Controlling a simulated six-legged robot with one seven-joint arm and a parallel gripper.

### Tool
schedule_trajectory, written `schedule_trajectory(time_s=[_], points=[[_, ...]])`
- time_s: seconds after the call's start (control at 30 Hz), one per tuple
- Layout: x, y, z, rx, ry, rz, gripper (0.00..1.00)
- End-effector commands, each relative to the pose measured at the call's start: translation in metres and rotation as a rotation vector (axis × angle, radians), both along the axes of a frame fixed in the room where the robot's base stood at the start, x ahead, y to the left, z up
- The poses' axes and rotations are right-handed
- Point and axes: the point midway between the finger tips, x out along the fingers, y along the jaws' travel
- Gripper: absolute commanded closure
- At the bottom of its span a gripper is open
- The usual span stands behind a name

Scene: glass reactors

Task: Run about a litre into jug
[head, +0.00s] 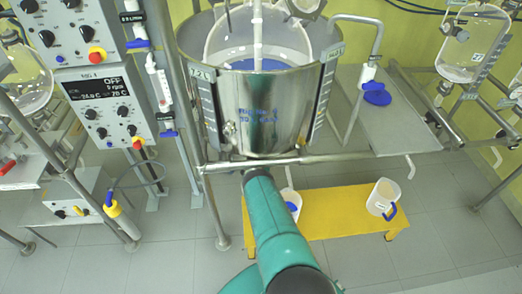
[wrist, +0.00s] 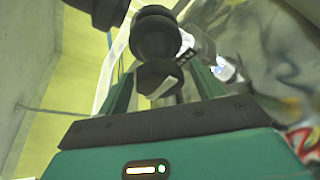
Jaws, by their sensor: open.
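A steel vessel (head: 264,108) holding a glass reactor stands in the upper middle of the head view. A white jug with a blue handle (head: 381,196) is on the right end of a yellow bench (head: 335,215). A second white container with blue on it (head: 292,200) is partly hidden behind my arm, under the vessel. In the head view my gripper is hidden at the arm's far end, beneath the vessel. In the wrist view my gripper (wrist: 163,85) is open, with a dark fitting (wrist: 157,45) between or just beyond its fingers. Contact cannot be told.
A steel frame rail (head: 300,159) crosses just above my arm. Control boxes (head: 103,105) and posts stand on the left. A grey shelf (head: 395,115) with a blue disc-like part (head: 376,94) is on the right. The grey floor right of the bench is clear.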

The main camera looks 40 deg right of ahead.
Motion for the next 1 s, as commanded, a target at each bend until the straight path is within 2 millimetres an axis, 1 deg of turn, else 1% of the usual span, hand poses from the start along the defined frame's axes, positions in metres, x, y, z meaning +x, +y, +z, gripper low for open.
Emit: schedule_trajectory(time_s=[0.1, 0.13, 0.33, 0.37, 0.67, 0.87, 1.0], points=[[-0.0001, 0.0001, -0.0001, 0.0, 0.0, 0.0, 0.33], [-0.0002, 0.0002, -0.0001, 0.0, 0.0, 0.0, 0.37], [-0.0001, 0.0003, 0.0, 0.0, 0.0, 0.0, 0.76], [-0.0001, 0.0003, 0.0, 0.0, 0.0, 0.0, 0.78], [-0.0001, 0.0003, 0.0, -0.029, 0.019, 0.001, 0.78], [0.0, 0.0006, -0.0002, -0.108, 0.074, 0.001, 0.78], [0.0002, 0.0006, 0.0004, -0.191, 0.129, 0.0, 0.78]])
